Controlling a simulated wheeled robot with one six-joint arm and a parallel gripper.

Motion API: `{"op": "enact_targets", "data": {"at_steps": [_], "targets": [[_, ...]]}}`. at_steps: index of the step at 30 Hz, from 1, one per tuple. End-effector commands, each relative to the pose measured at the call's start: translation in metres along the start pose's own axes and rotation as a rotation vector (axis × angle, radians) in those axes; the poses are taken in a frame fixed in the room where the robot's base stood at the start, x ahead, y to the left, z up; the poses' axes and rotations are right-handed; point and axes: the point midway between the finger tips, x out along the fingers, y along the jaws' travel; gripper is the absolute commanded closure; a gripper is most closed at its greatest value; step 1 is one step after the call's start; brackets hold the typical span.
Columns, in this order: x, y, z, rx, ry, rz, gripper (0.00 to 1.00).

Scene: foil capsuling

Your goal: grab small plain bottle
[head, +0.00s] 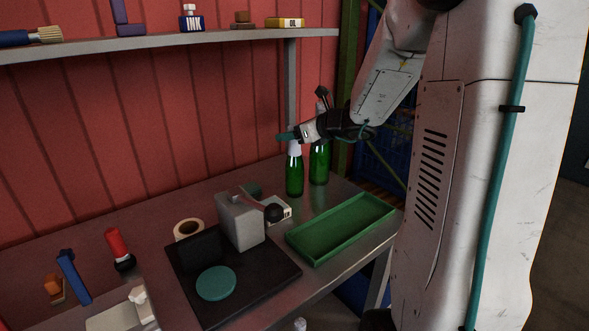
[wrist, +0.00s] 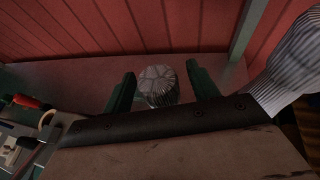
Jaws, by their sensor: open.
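Two green bottles stand at the back of the bench. The nearer, shorter bottle (head: 294,177) has a pale capped neck and no label that I can make out. Its grey, creased top (wrist: 158,86) shows between my fingers in the wrist view. A taller green bottle (head: 320,163) stands just behind it to the right. Its ribbed pale neck (wrist: 291,72) shows at the right edge of the wrist view. My gripper (head: 287,137) is open at the short bottle's top, with a teal finger on either side. I cannot tell whether either finger touches it.
A green tray (head: 342,228) lies at the right front of the bench. A grey block-shaped device (head: 240,222) stands on a black mat (head: 187,262) beside a teal disc (head: 216,283). A tape roll (head: 188,229) lies behind. A shelf (head: 160,42) runs above the bench.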

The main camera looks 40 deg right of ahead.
Motion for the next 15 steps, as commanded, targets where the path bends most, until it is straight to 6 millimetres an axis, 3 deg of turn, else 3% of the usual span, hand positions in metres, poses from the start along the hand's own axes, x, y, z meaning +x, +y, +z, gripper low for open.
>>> {"op": "enact_targets", "data": {"at_steps": [4,11,15], "targets": [[0.0134,-0.0001,-0.0003,0.0,0.001,0.0,0.41],[0.0135,-0.0018,-0.0003,0.0,0.0,-0.003,0.41],[0.0134,-0.0018,-0.0003,0.0,0.0,-0.003,0.77]]}}
